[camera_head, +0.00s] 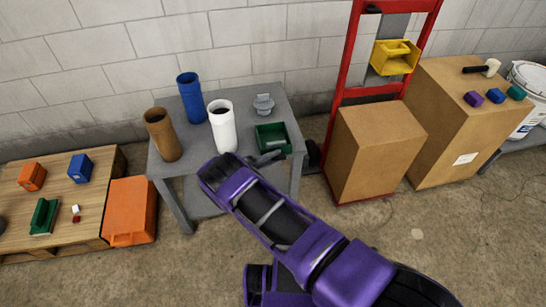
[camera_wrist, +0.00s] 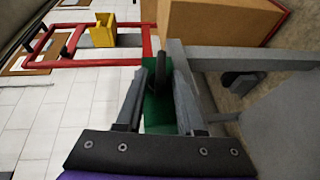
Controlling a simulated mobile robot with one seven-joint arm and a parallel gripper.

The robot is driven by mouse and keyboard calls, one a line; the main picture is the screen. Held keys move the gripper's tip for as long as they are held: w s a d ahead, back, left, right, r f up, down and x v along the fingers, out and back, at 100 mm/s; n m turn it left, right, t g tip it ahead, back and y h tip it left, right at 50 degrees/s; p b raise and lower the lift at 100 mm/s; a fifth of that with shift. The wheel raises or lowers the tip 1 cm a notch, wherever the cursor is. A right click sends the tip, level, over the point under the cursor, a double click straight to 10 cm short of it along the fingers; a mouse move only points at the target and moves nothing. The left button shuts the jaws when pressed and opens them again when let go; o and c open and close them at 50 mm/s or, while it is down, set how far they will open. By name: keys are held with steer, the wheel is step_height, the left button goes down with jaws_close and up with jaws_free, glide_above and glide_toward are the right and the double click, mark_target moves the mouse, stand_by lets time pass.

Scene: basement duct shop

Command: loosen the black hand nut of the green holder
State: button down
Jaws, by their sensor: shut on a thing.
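The green holder (camera_head: 272,138) looks like an open-topped green box at the front right of the grey table. In the wrist view the green holder (camera_wrist: 157,112) lies behind and between my fingers. A dark upright piece, which I take for the black hand nut (camera_wrist: 160,62), stands between the fingertips. My gripper (camera_wrist: 161,75) is shut on it, with its fingers on both sides. In the head view my gripper (camera_head: 262,159) is at the near side of the holder, and the nut cannot be made out there.
The grey table (camera_head: 183,167) also bears a brown cup (camera_head: 162,135), a blue cup (camera_head: 191,98), a white cup (camera_head: 223,127) and a grey fitting (camera_head: 263,104). A red hand truck (camera_head: 344,62) with a cardboard box (camera_head: 372,150) stands close on the right.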

steer(key=shift+f+t+h, duration=0.1)
steer(key=shift+t+h, duration=0.2)
steer(key=shift+h, duration=0.1)
steer(key=shift+w+n+h, duration=0.1)
steer(key=shift+n+h, duration=0.2)
steer(key=c, duration=0.9)
jaws_free()
